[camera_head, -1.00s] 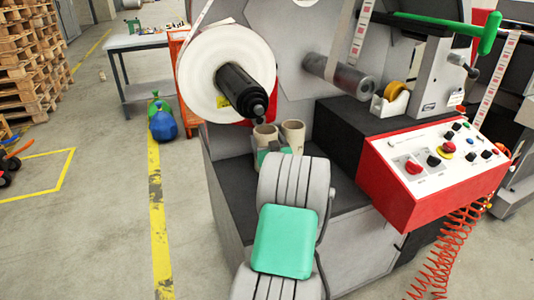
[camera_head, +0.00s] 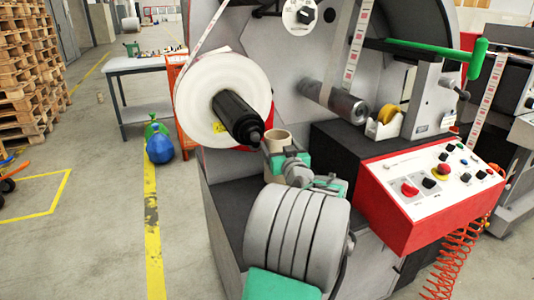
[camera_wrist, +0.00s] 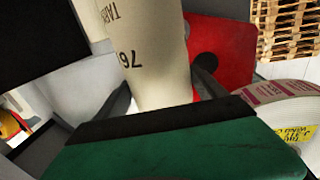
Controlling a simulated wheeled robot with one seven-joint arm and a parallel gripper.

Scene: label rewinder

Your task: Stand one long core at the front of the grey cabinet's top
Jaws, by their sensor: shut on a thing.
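My gripper (camera_head: 279,157) is shut on a pale cardboard core (camera_head: 278,137), seen beside the black spindle in the head view. In the wrist view the core (camera_wrist: 147,50) stands between the two dark fingers, with printed letters and the number 76 on it. Its lower end is hidden by the green and black gripper body. The grey cabinet's dark top (camera_head: 229,200) shows left of my arm. My arm hides much of that top, and any other core there is not visible.
A large white label roll (camera_head: 196,95) on a black spindle (camera_head: 236,118) is close left of the gripper. A red control box (camera_head: 425,195) stands to the right, with a grey roller (camera_head: 347,104) behind. The dark top's left part looks bare.

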